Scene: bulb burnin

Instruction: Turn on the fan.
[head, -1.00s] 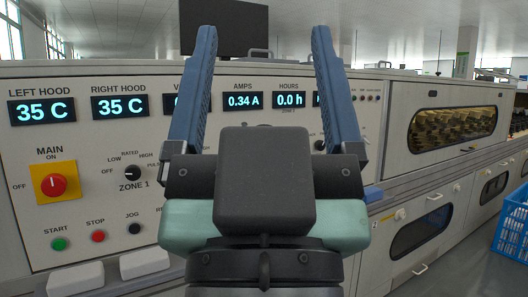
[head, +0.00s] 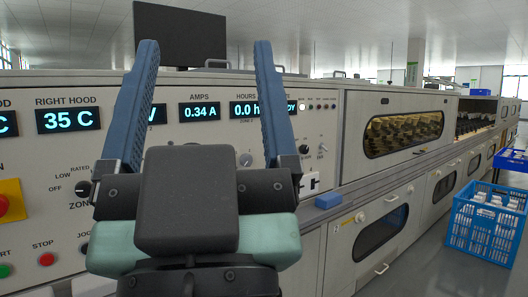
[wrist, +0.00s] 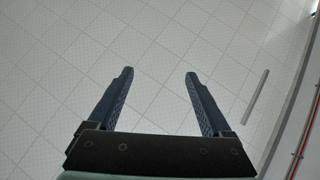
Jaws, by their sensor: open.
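My gripper (head: 205,50) is open and empty, raised in front of the control panel (head: 60,95) in the head view. In the wrist view the gripper (wrist: 158,75) points at a tiled white surface, with nothing between its fingers. The panel carries a zone knob (head: 83,188), a red stop button (head: 46,259), part of a red main switch (head: 5,204) and a grey knob (head: 246,159). Small controls (head: 304,149) sit to the right of my finger. I cannot make out a control labelled for the fan; my gripper hides part of the panel.
A dark monitor (head: 180,35) stands on top of the panel. To the right, a long machine has a windowed hood (head: 404,132). A blue crate (head: 487,222) with white items stands on the floor at right. A small blue block (head: 328,201) lies on the ledge.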

